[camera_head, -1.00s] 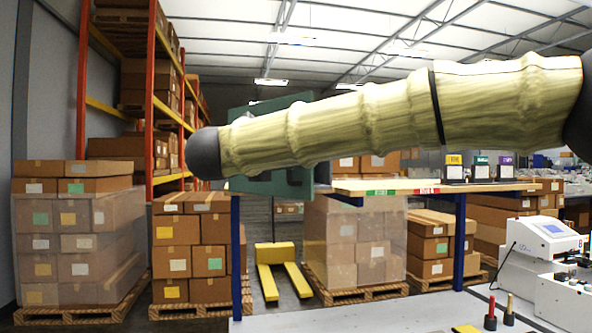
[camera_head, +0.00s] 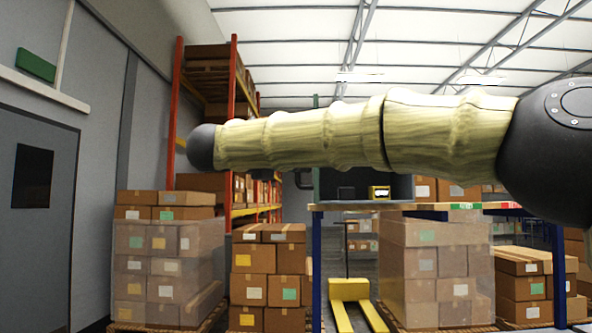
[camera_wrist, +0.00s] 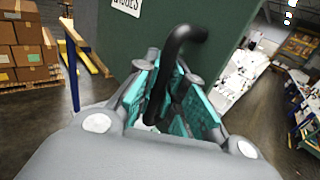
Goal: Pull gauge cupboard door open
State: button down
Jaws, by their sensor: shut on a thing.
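The dark green cupboard door (camera_wrist: 225,30) fills the upper middle of the wrist view, with a partly cut-off white label at the top. Its black bent handle (camera_wrist: 187,33) runs down between my fingers. My gripper (camera_wrist: 172,85), with teal pads, is shut on the handle. In the head view the door (camera_head: 316,185) shows as a thin green strip, nearly edge-on. My arm hides the cupboard's upper part.
The cupboard stands on a bench with a blue leg (camera_head: 316,265). Stacked cartons (camera_head: 268,273) and a yellow pallet truck (camera_head: 343,290) are beyond. A grey wall with a door (camera_head: 42,230) is at the left. Floor shows beyond the bench in the wrist view.

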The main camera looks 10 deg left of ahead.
jog(key=shift+a, duration=0.35)
jog(key=c, duration=1.5)
grip_release()
jog(key=v, duration=1.2)
jog(key=shift+d, duration=0.15)
